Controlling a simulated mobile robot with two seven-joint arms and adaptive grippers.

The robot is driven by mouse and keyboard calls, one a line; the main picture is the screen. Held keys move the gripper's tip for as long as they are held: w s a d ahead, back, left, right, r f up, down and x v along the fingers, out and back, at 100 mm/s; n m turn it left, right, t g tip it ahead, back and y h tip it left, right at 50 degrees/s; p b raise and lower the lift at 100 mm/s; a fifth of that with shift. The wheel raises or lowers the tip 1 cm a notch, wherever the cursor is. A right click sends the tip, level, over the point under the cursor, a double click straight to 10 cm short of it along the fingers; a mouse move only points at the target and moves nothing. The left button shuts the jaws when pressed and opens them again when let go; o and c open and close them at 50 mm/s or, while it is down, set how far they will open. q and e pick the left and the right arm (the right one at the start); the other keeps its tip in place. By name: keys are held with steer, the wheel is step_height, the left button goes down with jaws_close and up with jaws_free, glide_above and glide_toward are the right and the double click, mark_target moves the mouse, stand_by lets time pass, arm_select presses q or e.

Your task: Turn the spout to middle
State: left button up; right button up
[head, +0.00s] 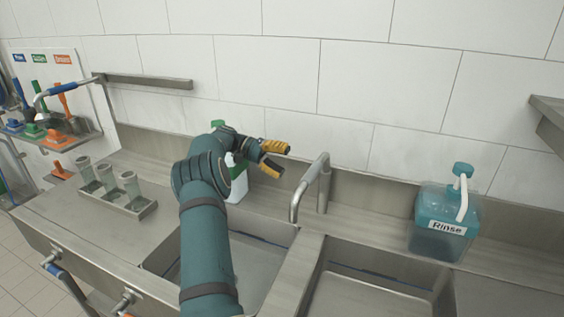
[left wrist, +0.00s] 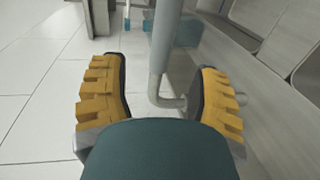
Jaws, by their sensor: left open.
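The grey metal spout (head: 318,172) rises at the back of the divider between the two sink basins. Its outlet end bends down toward the front left, at the back right corner of the left basin (head: 248,262). My left gripper (head: 281,157), with yellow finger pads, is open and empty, a little to the left of the spout. In the left wrist view, the spout (left wrist: 164,52) appears between the open fingers (left wrist: 162,68), and I see no contact. My teal left arm covers part of the left basin. My right gripper is not in view.
A green-topped white bottle (head: 237,188) stands partly hidden behind my left arm. A blue Rinse bottle (head: 437,225) with a pump stands right of the spout. A rack of clear cups (head: 130,207) is at left. The right basin (head: 370,290) looks empty.

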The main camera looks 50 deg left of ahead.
arm_select(q)
steer(key=shift+s, duration=0.1)
steer(key=c, duration=0.5)
steer(key=shift+s+a+f+t+p, duration=0.1)
steer(key=shift+s+a+t+p, duration=0.1)
steer(key=shift+t+p, duration=0.2)
jaws_close()
steer(key=s+a+f+n+t+y+p, duration=0.1)
steer(key=s+f+n+t+y+p, duration=0.2)
steer(key=s+n+t+y+p, duration=0.35)
steer(key=w+d+r+n+t+y+p, duration=0.1)
steer(key=w+d+n+t, duration=0.2)
steer(key=w+d, duration=0.3)
steer(key=w, duration=0.2)
steer(key=shift+w+n+y, duration=0.35)
steer(key=shift+w, duration=0.05)
steer(key=shift+d+r, duration=0.1)
steer(key=shift+d, duration=0.05)
